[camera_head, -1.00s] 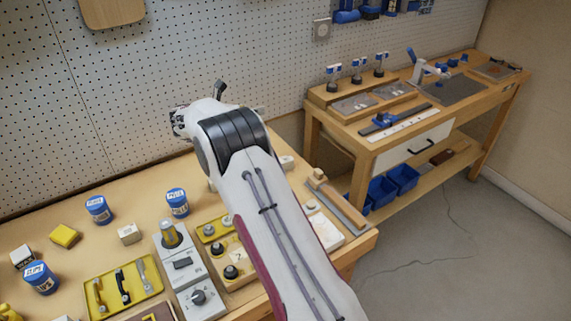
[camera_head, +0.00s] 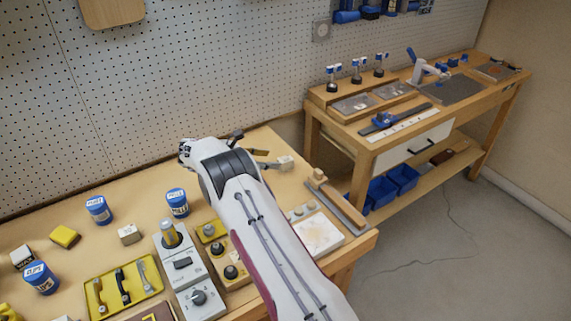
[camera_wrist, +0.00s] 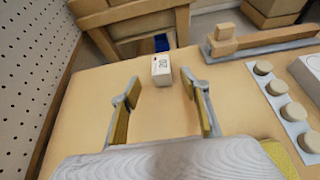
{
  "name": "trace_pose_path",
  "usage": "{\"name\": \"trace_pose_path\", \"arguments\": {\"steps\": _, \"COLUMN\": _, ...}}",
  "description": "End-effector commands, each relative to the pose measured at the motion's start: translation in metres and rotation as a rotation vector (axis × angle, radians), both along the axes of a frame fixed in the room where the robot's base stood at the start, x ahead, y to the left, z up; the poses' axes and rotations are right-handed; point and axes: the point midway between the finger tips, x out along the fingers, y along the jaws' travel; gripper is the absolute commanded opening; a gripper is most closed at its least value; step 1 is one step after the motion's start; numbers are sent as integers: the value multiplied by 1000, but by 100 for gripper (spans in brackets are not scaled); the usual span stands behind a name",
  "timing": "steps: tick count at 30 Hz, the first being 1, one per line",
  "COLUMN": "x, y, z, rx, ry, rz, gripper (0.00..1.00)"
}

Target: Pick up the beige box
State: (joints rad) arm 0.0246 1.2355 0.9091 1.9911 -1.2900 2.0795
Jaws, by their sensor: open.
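A small beige box (camera_head: 285,163) with dark print on one face stands on the bench near its far right edge. It also shows in the wrist view (camera_wrist: 161,70), upright, just beyond the fingertips and roughly centred between them. My gripper (camera_wrist: 160,84) is open and empty, with its two fingers spread to either side of the line to the box. In the head view, my gripper (camera_head: 263,158) is partly hidden by my arm, and its finger is close to the box. I cannot tell whether they touch. Another small beige block (camera_head: 129,234) stands at left.
A wooden-handled tool (camera_head: 337,199) lies right of the box. A white plate with round knobs (camera_head: 316,233) is nearer. Blue-labelled cans (camera_head: 177,203), a yellow tray (camera_head: 125,290) and grey switch units (camera_head: 185,270) stand left. The pegboard wall (camera_head: 180,80) rises behind.

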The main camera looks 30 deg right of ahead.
Motion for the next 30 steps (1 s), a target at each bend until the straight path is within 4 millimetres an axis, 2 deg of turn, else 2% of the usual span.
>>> {"name": "trace_pose_path", "arguments": {"steps": 12, "x": 0, "y": -21, "z": -11, "rx": -1, "ry": 2, "rz": 1, "gripper": 45}}
{"name": "trace_pose_path", "arguments": {"steps": 25, "x": 0, "y": -25, "z": -13, "rx": 0, "ry": 1, "rz": 2, "gripper": 45}}
{"name": "trace_pose_path", "arguments": {"steps": 30, "x": -2, "y": -35, "z": -17, "rx": 0, "ry": 1, "rz": 0, "gripper": 45}}
